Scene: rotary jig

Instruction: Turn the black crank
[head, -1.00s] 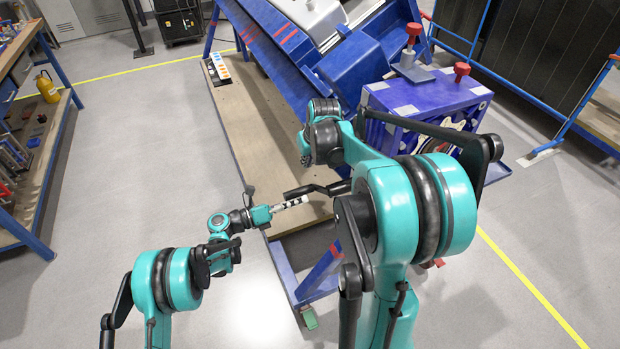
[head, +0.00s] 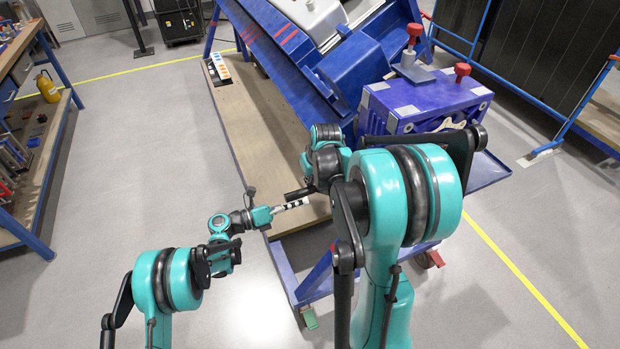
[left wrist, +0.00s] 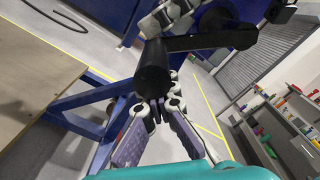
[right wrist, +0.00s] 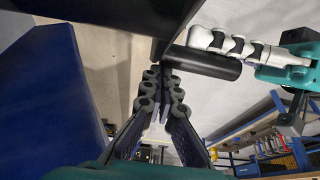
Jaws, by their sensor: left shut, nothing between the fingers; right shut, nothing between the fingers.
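The black crank's grip (head: 297,193) shows in the head view just left of my right wrist, which hides the rest of the crank. In the left wrist view the grip (left wrist: 155,68) is a black cylinder with a crank arm running right. My left gripper (head: 305,201) is shut and empty beside the grip, its pale fingers pointing toward it. In the right wrist view the black grip (right wrist: 205,62) lies just past the fingertips of my right gripper (right wrist: 163,75), which is shut and empty. Whether either gripper touches the grip I cannot tell.
A blue fixture (head: 425,103) with red knobs stands behind my right arm. A wooden shelf (head: 250,135) runs along the blue frame. A workbench (head: 20,55) stands at far left. The grey floor between is clear.

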